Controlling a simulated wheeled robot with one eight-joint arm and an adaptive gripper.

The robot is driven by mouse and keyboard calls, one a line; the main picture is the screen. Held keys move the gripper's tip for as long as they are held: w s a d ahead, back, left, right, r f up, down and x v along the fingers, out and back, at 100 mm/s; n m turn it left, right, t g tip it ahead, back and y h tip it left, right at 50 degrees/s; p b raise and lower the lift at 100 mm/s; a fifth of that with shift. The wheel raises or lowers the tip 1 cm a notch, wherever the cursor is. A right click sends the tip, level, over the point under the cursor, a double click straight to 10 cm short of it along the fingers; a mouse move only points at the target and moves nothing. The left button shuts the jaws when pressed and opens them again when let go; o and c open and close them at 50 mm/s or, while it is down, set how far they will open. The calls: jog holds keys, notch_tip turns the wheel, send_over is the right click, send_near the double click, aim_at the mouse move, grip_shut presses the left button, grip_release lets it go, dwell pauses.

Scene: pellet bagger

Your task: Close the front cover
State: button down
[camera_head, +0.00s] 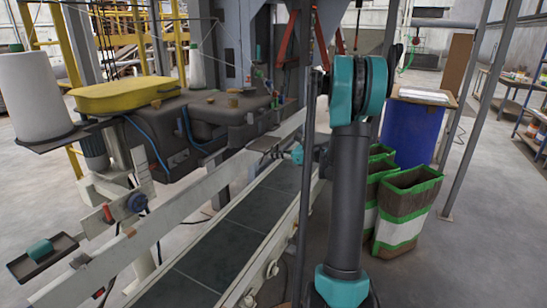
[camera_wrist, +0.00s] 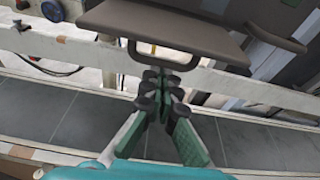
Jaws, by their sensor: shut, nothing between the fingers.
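A grey-brown panel with a dark loop handle, which looks like the front cover (camera_wrist: 165,30), is at the top of the wrist view. Its handle (camera_wrist: 163,65) hangs from the panel's near edge. My gripper (camera_wrist: 162,82) is shut and empty, with its fingertips at the handle's lower bar in the picture. I cannot tell whether they touch it.
A conveyor belt (camera_head: 238,235) with pale side rails runs below my gripper. A machine with a yellow cover (camera_head: 125,94) and a white thread cone (camera_head: 35,95) stands left. Open bags (camera_head: 405,205) and a blue drum (camera_head: 412,128) stand right. A dark post rises close beside my arm.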

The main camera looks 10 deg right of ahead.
aim_at(273, 144)
jog(key=shift+r, duration=0.1)
jog(key=r+g+h, duration=0.1)
jog(key=r, duration=0.1)
jog(key=r+g+h, duration=0.1)
jog(key=r+h, duration=0.1)
jog(key=r+g+h, duration=0.1)
jog(key=g+h, duration=0.1)
jog(key=shift+s+d+r, duration=0.25)
jog(key=shift+r, duration=0.15)
jog(key=shift+w+a+r+g+h, duration=0.15)
jog(key=shift+a+r+g+h, duration=0.05)
jog(key=shift+r+g+h, duration=0.55)
jog(key=shift+w+a+r+g+h, duration=0.2)
jog(key=shift+r+g+h, duration=0.2)
jog(key=shift+r+h, duration=0.2)
jog(key=shift+w+a+r+g+h, duration=0.1)
jog(key=shift+a+r+g+h, duration=0.1)
jog(key=shift+r+g+h, duration=0.25)
jog(key=shift+w+a+r+g+h, duration=0.3)
jog(key=shift+r+g+h, duration=0.1)
jog(key=shift+r+h, duration=0.2)
jog(key=shift+w+a+r+g+h, duration=0.3)
jog(key=shift+r+g+h, duration=0.15)
jog(key=shift+h, duration=0.15)
jog(key=shift+w+a+r, duration=0.45)
jog(key=shift+a+r, duration=0.15)
jog(key=shift+a, duration=0.05)
jog(key=shift+w+a+r, duration=0.1)
